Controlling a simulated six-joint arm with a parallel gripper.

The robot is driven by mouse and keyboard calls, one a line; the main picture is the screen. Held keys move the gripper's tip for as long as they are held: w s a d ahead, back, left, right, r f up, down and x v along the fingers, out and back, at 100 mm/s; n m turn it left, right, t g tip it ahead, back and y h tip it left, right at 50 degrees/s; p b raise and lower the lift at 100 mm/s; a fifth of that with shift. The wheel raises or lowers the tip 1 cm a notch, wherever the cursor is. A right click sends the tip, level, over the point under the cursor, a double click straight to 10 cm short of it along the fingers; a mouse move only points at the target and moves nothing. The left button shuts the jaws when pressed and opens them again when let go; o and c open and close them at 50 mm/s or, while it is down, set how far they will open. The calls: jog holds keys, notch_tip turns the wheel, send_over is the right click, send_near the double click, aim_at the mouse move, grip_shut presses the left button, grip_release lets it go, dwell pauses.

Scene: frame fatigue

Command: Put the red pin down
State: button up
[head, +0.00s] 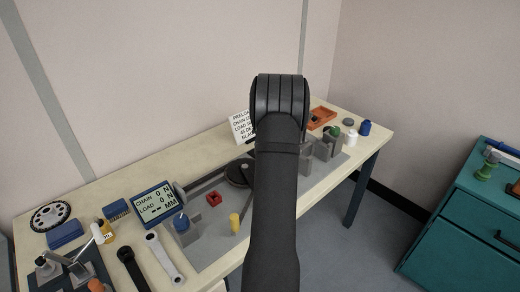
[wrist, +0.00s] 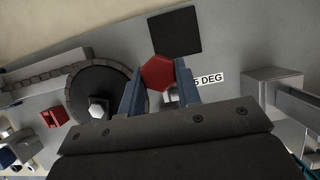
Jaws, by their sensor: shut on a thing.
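In the wrist view my gripper (wrist: 160,88) is shut on the red pin (wrist: 157,72), whose hexagonal red top shows between the two blue-grey fingers. The pin's lower part is hidden, and I cannot tell whether it touches the surface. It is over the grey plate (wrist: 225,45), beside a label reading "5 DEG" (wrist: 208,79), its start covered, and just below a black square (wrist: 174,33). In the head view my dark arm hides the gripper and the pin.
A dark round disc (wrist: 98,88) with a pale hexagonal piece lies left of the pin. A small red block (head: 213,199) and a yellow peg (head: 234,222) stand on the plate. Grey blocks (wrist: 275,90) stand to the right. A display (head: 156,204) stands at the left.

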jog(key=shift+w+a+f, duration=0.2)
jog(key=shift+a+f, duration=0.2)
jog(key=shift+a, duration=0.05)
jog(key=shift+f, duration=1.9)
jog(key=shift+f, duration=0.15)
jog(key=o, duration=1.1)
jog(key=v, duration=1.2)
